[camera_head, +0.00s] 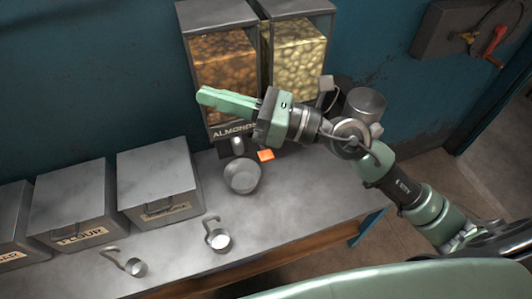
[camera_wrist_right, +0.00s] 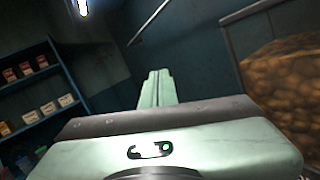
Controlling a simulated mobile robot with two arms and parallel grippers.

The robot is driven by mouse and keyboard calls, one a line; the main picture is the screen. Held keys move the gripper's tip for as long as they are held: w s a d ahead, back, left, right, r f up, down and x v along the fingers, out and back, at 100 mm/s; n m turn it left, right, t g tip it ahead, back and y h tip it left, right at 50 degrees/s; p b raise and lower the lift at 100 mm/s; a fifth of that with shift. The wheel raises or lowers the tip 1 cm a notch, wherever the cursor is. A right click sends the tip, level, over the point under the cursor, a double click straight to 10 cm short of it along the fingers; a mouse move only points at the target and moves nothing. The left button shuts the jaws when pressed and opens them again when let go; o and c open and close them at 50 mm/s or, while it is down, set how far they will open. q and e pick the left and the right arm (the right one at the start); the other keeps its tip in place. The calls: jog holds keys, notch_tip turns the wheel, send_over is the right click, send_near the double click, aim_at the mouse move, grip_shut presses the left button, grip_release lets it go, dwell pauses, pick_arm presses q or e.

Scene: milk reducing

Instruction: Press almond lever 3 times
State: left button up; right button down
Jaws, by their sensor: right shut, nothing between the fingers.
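The almond dispenser (camera_head: 222,68) stands against the back wall, with brown nuts behind its clear front and an "ALMOND" label below. It also shows at the right of the right wrist view (camera_wrist_right: 287,85). My right gripper (camera_head: 203,97) is shut and empty, with its green fingers together in front of the dispenser's window, above the label. Its shut fingers also show in the right wrist view (camera_wrist_right: 158,85). A metal spout (camera_head: 237,147) sits below the label, above a round metal bowl (camera_head: 242,176). I cannot make out the almond lever. My left gripper is not in view.
A second dispenser (camera_head: 298,47) with pale contents stands to the right. An orange piece (camera_head: 265,155) lies near the bowl. Metal bins (camera_head: 158,180) line the counter's left; measuring cups (camera_head: 218,239) lie in front. The bare counter (camera_head: 300,190) is clear at right.

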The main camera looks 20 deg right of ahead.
notch_tip(320, 180, down, 8)
jog(key=w+d+n+g+h, duration=0.1)
jog(key=n+g+h, duration=0.25)
jog(key=n, duration=0.25)
jog(key=n+h, duration=0.3)
jog(key=h, duration=0.5)
send_over(270, 156)
notch_tip(270, 156, down, 6)
jog(key=f, duration=0.1)
jog(key=shift+r, duration=0.25)
jog(key=shift+f, duration=0.1)
jog(key=shift+y, duration=0.25)
notch_tip(270, 156, down, 8)
jog(key=b, duration=0.4)
jog(key=shift+f+b, duration=0.3)
jog(key=shift+b, duration=0.35)
jog(key=shift+f+b, duration=0.4)
jog(key=shift+b, duration=0.3)
